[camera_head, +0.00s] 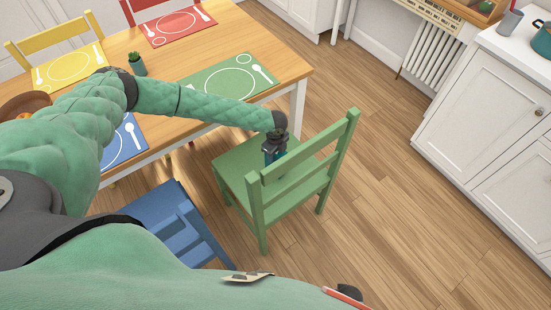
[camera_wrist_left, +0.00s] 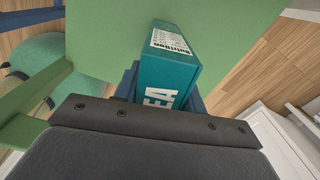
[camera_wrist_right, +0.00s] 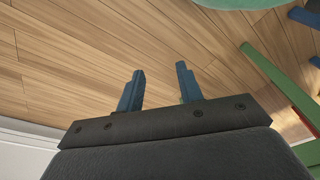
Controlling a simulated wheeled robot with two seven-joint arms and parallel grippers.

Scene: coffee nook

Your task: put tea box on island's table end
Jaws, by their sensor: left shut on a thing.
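The tea box (camera_wrist_left: 168,72) is teal with white lettering and a white label, seen in the left wrist view. My left gripper (camera_head: 274,150) is shut on it, just over the seat of the green chair (camera_head: 241,160). Whether the box touches the seat cannot be told. In the head view the chair's back slats partly cover the gripper and box. A wooden table (camera_head: 225,36) with white legs stands behind the chair. My right gripper (camera_wrist_right: 159,84) is open and empty above bare floor in the right wrist view. No part of the scene is plainly marked as the island.
The table bears green (camera_head: 228,82), red (camera_head: 172,24), yellow (camera_head: 65,64) and blue placemats and a small cactus (camera_head: 137,65). A blue chair (camera_head: 178,222) stands near front. A white counter (camera_head: 525,48) with a teal pot stands right. Open wooden floor (camera_head: 375,165) lies between.

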